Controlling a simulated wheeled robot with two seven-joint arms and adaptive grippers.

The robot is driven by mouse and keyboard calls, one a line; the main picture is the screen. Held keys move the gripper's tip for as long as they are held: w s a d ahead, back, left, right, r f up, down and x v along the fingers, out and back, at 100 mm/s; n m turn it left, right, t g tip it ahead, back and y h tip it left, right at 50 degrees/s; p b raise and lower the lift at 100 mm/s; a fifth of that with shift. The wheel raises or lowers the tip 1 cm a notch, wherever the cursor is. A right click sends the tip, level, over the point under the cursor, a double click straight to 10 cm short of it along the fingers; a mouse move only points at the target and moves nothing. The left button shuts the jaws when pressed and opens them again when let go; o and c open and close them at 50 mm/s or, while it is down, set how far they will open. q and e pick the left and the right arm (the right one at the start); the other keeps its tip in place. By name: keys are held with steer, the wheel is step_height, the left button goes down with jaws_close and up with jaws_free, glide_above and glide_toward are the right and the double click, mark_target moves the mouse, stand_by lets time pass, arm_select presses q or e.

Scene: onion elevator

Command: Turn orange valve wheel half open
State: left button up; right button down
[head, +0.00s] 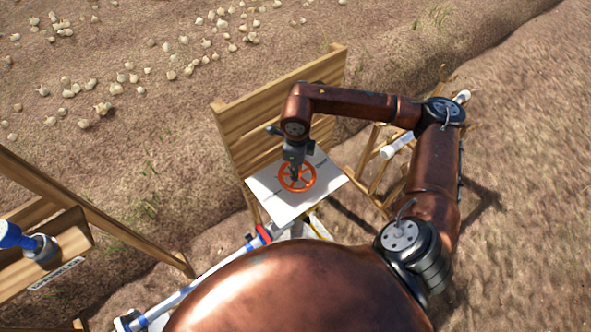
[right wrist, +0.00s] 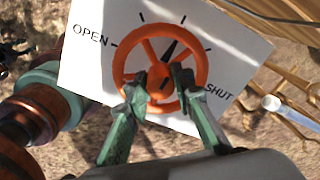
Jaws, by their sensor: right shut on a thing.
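The orange valve wheel (head: 311,178) lies over a white plate (head: 270,205) in front of a wooden board. In the right wrist view the wheel (right wrist: 202,62) shows large, with the plate (right wrist: 88,55) marked OPEN at the left, SHUT at the right and several tick marks between. A black pointer (right wrist: 169,49) on the wheel points up and slightly right, between the two words. My right gripper (head: 295,172) reaches down to the wheel's middle. Its two fingers (right wrist: 166,80) are closed around the hub inside the rim. My left gripper is not in view.
A slatted wooden board (head: 285,95) stands behind the plate. A wooden frame with white pipe (head: 397,146) is at the right. Another wooden stand with a blue-handled fitting (head: 20,238) is at the left. Pale onions (head: 115,88) lie on the soil behind.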

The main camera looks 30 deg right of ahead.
steer(key=shift+n, duration=0.5)
steer(key=c, duration=1.7)
jaws_free()
steer(key=shift+o, duration=0.2)
step_height(320, 180, up, 12)
steer(key=shift+a, duration=0.1)
